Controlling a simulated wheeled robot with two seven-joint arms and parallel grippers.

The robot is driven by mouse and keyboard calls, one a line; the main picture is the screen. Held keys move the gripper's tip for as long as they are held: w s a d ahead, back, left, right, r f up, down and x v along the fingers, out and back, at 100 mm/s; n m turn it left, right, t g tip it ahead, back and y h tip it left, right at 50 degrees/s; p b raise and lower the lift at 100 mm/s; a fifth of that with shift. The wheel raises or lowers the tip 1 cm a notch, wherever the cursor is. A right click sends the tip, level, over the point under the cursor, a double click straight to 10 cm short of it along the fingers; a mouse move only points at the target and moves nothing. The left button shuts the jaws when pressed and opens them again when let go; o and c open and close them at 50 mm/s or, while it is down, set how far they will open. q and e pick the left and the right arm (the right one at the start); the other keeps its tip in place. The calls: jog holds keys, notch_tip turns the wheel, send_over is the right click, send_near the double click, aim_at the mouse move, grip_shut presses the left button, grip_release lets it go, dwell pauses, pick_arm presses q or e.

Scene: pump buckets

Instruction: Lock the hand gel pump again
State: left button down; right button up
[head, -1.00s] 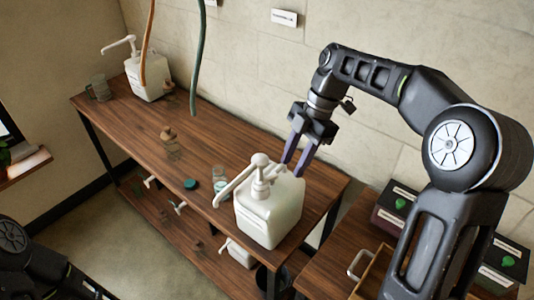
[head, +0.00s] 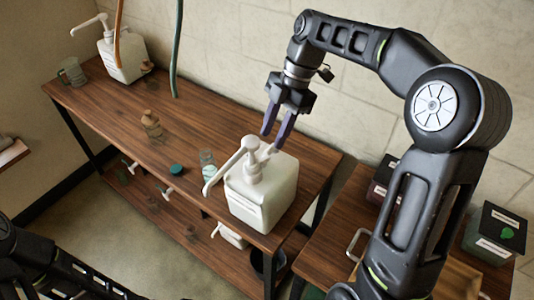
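A white pump jug (head: 266,205) stands upright near the right end of the wooden table. Its white pump (head: 253,165) rises from the top, with a long spout (head: 222,176) pointing to the lower left. The label cannot be read. My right gripper (head: 271,138) hangs fingers down just behind and above the pump head, its two purple fingers a little apart with nothing between them. I cannot tell whether a finger touches the pump. A second white pump jug (head: 122,62) stands at the far left end. My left gripper is out of view; only part of that arm shows.
A glass jar (head: 207,163), a teal lid (head: 176,169) and a brown bottle (head: 151,124) stand on the table, with a glass mug (head: 72,72) at the far left. Hoses hang at the back. Dark boxes (head: 491,235) sit on the right-hand table.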

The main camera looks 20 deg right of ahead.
aim_at(264, 158)
jog(key=b+x, duration=0.2)
jog(key=x, duration=0.1)
jog(key=shift+w+d+f, duration=0.1)
jog(key=shift+f, duration=0.05)
jog(key=shift+a+f, duration=0.45)
jog(key=shift+f, duration=0.15)
jog(key=shift+a+f, duration=0.15)
jog(key=shift+f, duration=0.35)
grip_shut()
